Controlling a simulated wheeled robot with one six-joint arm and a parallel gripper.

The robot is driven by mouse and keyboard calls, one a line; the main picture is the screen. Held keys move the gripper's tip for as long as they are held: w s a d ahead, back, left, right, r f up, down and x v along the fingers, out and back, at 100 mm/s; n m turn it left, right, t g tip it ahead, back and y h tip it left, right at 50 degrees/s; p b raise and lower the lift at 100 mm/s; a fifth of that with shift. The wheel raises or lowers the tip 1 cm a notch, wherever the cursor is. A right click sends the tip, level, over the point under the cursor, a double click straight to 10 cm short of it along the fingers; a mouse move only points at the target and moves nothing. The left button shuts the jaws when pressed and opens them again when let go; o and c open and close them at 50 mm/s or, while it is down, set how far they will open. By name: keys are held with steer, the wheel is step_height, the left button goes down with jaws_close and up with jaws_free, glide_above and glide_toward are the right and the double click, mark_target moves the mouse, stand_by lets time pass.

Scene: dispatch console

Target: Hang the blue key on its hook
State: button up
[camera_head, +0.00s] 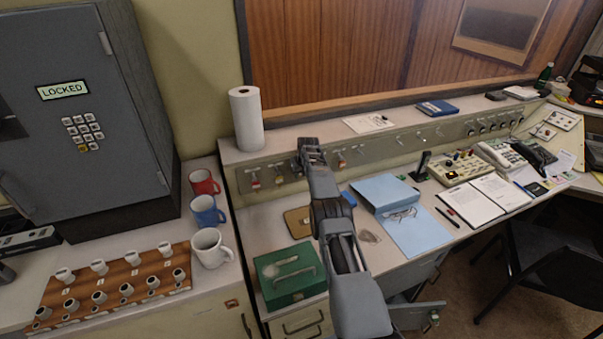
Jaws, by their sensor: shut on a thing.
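My gripper (311,150) is stretched out over the desk to the panel of hooks (400,145) below the wooden window ledge. It is shut, with its fingers close to the panel between the hanging keys. The blue key in its jaws cannot be made out, as the gripper and arm hide that spot. Other keys hang on the panel: a red-tagged key (255,182) and another key (279,176) left of my gripper, and a key (340,160) just right of it. The hook behind my gripper is hidden.
A paper towel roll (246,118) stands on the ledge left of my gripper. Mugs (207,211) stand at left. The desk's right side holds phones (498,153) and papers.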

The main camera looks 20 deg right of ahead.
steer(key=shift+w+r, duration=0.15)
steer(key=shift+r, duration=0.15)
steer(key=o, duration=0.8)
steer(key=shift+w+a+f, duration=0.1)
steer(key=shift+o, duration=1.4)
steer(key=shift+f, duration=0.1)
steer(key=shift+s+r, duration=0.2)
steer(key=shift+r, duration=0.3)
steer(key=shift+p+v, duration=0.75)
steer(key=shift+v, duration=1.75)
steer(key=shift+s, duration=0.1)
